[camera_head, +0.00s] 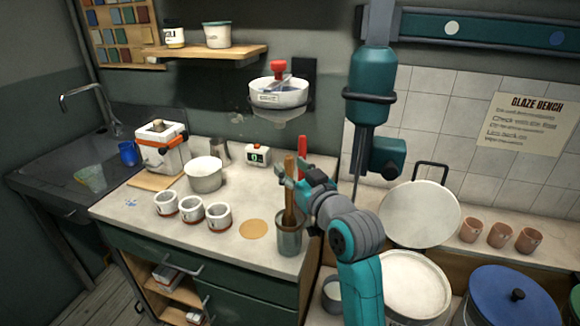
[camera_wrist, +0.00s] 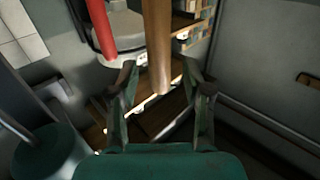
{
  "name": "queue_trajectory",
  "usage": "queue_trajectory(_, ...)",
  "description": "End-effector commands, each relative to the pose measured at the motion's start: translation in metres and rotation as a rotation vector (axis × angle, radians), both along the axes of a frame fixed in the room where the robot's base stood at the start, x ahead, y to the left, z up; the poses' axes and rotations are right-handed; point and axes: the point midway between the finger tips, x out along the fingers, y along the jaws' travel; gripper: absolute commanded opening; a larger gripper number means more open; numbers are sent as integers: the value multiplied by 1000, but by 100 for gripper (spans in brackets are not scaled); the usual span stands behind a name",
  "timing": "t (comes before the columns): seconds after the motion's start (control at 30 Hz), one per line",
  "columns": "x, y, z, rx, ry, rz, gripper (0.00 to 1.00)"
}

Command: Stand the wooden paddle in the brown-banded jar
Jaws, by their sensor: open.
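The wooden paddle (camera_head: 289,205) stands nearly upright in a grey metal canister (camera_head: 289,241) at the counter's front right corner. My gripper (camera_head: 292,176) is open at the upper part of its wooden shaft. In the wrist view, the shaft (camera_wrist: 157,45) comes down between the spread fingers (camera_wrist: 165,92), with visible gaps on both sides. Three small white pots with brown bands (camera_head: 190,209) stand in a row on the counter. A white jar with a brownish base (camera_head: 174,38) sits on the wall shelf. I cannot tell which is the brown-banded jar.
A red stick (camera_head: 303,150) rises close beside the gripper and also shows in the wrist view (camera_wrist: 101,30). A white bowl (camera_head: 204,174), a small timer (camera_head: 257,156) and a flat tan disc (camera_head: 253,229) are on the counter. Free counter lies around the disc.

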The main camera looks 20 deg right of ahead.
Motion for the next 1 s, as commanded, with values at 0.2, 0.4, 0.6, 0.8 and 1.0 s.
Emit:
queue_trajectory(0.2, -41, -7, -1, 0, -1, -2, 50)
queue_trajectory(0.4, -78, -13, 0, 0, -1, -2, 50)
queue_trajectory(0.6, -100, -17, 0, 0, -1, -1, 50)
queue_trajectory(0.8, -107, -17, 0, -1, -2, 0, 50)
queue_trajectory(1.0, -106, -17, 0, -1, -2, 0, 50)
